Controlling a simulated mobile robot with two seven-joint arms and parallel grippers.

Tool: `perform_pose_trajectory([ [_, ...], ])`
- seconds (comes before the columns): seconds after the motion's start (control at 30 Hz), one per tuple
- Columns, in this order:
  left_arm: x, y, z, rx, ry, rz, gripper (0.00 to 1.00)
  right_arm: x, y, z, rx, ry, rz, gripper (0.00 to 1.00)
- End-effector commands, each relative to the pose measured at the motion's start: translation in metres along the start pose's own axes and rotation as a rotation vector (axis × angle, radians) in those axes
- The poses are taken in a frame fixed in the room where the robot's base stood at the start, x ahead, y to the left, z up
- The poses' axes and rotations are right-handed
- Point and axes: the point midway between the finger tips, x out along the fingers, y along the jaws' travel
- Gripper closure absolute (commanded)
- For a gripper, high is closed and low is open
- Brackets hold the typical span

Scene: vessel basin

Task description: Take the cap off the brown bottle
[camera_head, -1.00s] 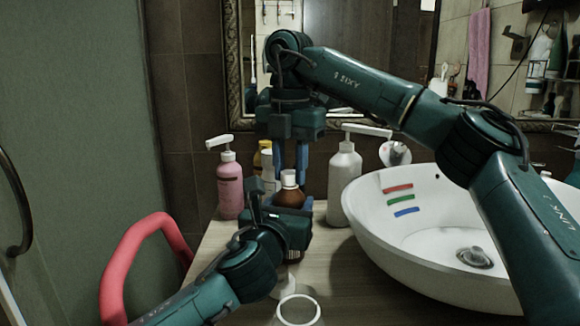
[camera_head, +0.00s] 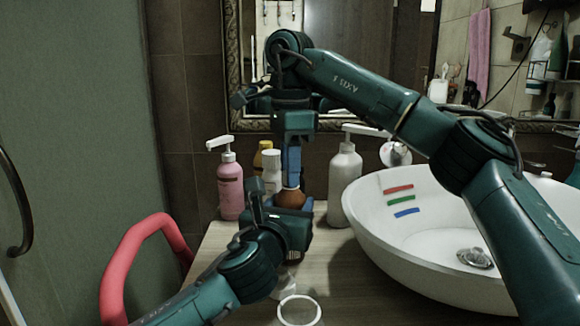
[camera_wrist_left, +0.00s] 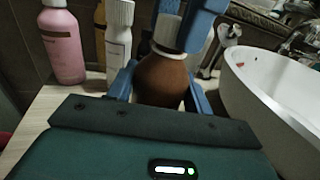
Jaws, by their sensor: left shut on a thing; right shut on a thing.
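The brown bottle (camera_head: 291,199) stands upright on the wooden counter, partly hidden behind my left gripper (camera_head: 288,216). In the left wrist view, the blue fingers of my left gripper lie on both sides of the bottle's round body (camera_wrist_left: 160,82) and are shut on it. My right gripper (camera_head: 291,178) points down from above, its blue fingers shut on the white cap (camera_wrist_left: 166,30) at the bottle's top. The fingers cover most of the cap in the head view. A white collar shows at the neck below the fingers in the wrist view.
A pink pump bottle (camera_head: 230,188), a white bottle (camera_head: 271,172) and a yellow bottle (camera_head: 258,158) stand behind to the left. A grey pump bottle (camera_head: 344,182) and the white basin (camera_head: 400,240) are to the right. A white ring-rimmed cup (camera_head: 299,311) is in front.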

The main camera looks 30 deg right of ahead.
Motion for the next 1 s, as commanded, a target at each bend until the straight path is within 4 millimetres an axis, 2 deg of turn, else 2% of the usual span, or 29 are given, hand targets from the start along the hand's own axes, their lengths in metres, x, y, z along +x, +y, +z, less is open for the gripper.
perform_pose_trajectory([
  [0.4, 0.0001, 0.0001, -0.0007, -0.001, 0.002, 0.000, 1.00, -0.0009, 0.0006, 0.0001, -0.960, -0.001, 0.001, 1.00],
  [0.53, 0.0001, 0.0001, -0.0007, -0.001, 0.002, 0.000, 1.00, -0.0010, 0.0006, 0.0000, -1.201, -0.001, 0.001, 1.00],
  [0.67, 0.0001, 0.0002, -0.0007, -0.001, 0.002, 0.000, 1.00, -0.0011, 0.0006, -0.0001, -1.340, -0.001, 0.002, 1.00],
  [1.0, 0.0001, 0.0001, -0.0007, -0.001, 0.001, 0.000, 1.00, -0.0011, 0.0007, 0.0000, -1.340, -0.001, 0.002, 1.00],
])
